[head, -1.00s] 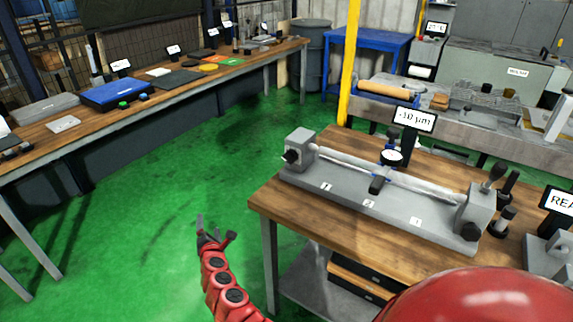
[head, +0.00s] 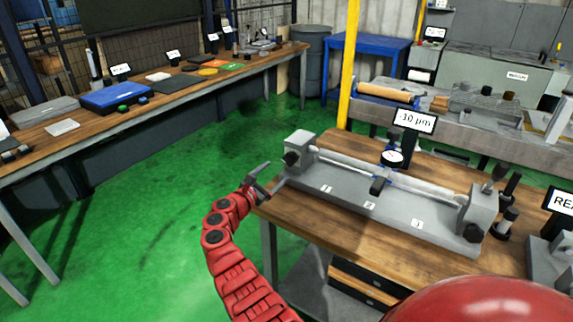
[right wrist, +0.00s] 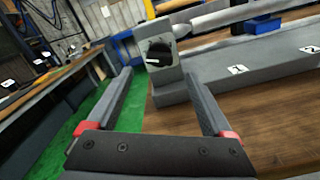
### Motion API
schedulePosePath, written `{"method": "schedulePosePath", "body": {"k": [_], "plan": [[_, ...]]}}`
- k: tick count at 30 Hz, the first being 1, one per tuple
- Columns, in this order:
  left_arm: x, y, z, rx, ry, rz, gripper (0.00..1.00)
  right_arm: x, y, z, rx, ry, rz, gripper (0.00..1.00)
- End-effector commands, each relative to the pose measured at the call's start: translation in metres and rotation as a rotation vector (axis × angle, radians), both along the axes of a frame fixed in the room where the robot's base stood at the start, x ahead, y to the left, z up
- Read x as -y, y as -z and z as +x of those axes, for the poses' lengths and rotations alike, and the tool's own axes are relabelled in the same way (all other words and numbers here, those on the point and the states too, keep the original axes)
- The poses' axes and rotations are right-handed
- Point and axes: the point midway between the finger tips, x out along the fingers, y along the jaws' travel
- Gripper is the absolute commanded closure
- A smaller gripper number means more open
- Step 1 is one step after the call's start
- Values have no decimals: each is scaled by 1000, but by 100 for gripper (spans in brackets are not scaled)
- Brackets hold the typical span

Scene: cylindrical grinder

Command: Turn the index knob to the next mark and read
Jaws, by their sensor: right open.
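The black index knob (head: 291,158) sits on the end face of the grey headstock at the left end of the test-bar fixture (head: 345,186). In the right wrist view the knob shows just beyond the gap between the fingertips (right wrist: 158,76). A dial gauge (head: 391,157) stands at the bar. A sign (head: 415,121) seems to read -10 µm. My left gripper is not in view.
The fixture stands on a wooden table (head: 330,229); numbered labels lie along its base. Black posts (head: 508,190) and a second sign (head: 559,201) stand at the right. A long bench (head: 170,88) runs along the left. Green floor between is clear.

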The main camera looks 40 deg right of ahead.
Motion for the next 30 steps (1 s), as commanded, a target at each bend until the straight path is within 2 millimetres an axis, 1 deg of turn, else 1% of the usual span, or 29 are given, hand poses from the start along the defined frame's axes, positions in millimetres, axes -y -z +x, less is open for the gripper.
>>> {"method": "schedulePosePath", "body": {"k": [1,6,12,18,28,30], "plan": [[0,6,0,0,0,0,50,10,2,3,0,5,2,15],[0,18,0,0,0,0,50,38,5,15,-1,2,2,15],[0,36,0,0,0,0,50,61,6,25,1,3,4,15],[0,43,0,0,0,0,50,71,2,30,-1,-2,1,15],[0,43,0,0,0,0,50,72,1,31,0,-4,1,15],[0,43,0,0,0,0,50,72,0,31,1,-4,1,27]]}}
